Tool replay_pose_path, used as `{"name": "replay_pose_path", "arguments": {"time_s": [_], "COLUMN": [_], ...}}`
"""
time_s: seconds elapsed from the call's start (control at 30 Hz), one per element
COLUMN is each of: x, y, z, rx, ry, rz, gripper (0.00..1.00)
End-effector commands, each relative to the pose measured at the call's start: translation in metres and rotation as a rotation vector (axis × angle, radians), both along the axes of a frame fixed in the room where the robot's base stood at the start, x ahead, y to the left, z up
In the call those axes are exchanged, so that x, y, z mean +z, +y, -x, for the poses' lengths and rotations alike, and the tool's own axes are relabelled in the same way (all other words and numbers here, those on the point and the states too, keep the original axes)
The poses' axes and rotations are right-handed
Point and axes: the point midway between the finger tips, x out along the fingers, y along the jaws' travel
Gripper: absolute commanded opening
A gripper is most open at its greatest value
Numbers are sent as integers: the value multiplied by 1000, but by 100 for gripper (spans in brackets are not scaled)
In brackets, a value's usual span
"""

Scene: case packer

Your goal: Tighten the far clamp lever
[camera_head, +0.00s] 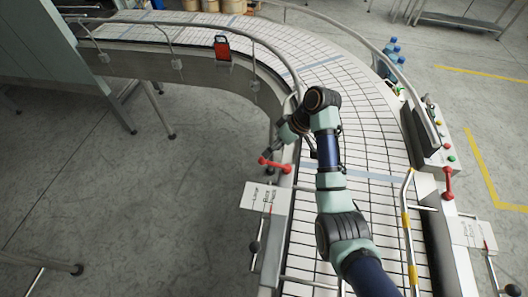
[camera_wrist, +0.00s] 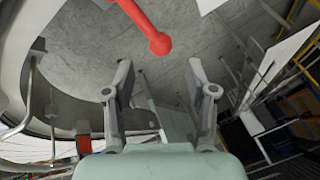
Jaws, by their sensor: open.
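A red clamp lever (camera_head: 275,165) with ball ends sits on the left side rail of the conveyor. A second red clamp lever (camera_head: 447,183) is on the right side rail; I cannot tell for certain which one is the far one. My gripper (camera_head: 267,152) hangs just above and beside the left red lever, partly hidden by my wrist. In the wrist view my gripper (camera_wrist: 158,76) is open with nothing between its fingers. A red lever with a ball end (camera_wrist: 160,42) shows beyond the fingertips at the top, apart from them.
The white curved conveyor belt (camera_head: 375,135) runs under my arm and is empty nearby. A left label plate (camera_head: 265,197), a black knob (camera_head: 254,246) and yellow-banded guide rails (camera_head: 406,220) are close. A button box (camera_head: 436,148) stands right. The floor (camera_head: 150,215) left is clear.

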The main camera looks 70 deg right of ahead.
Motion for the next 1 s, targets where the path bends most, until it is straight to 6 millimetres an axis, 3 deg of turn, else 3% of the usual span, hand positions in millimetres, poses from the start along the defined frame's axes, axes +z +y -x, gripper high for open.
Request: {"name": "replay_pose_path", "arguments": {"time_s": [0.4, 0.7, 1.0], "x": [-58, -63, -63], "y": [15, 15, 15], "z": [-31, -33, -33], "rx": [-1, -1, -1], "ry": [1, 2, 2], "rz": [-1, 1, 1], "gripper": [56, 56, 8]}}
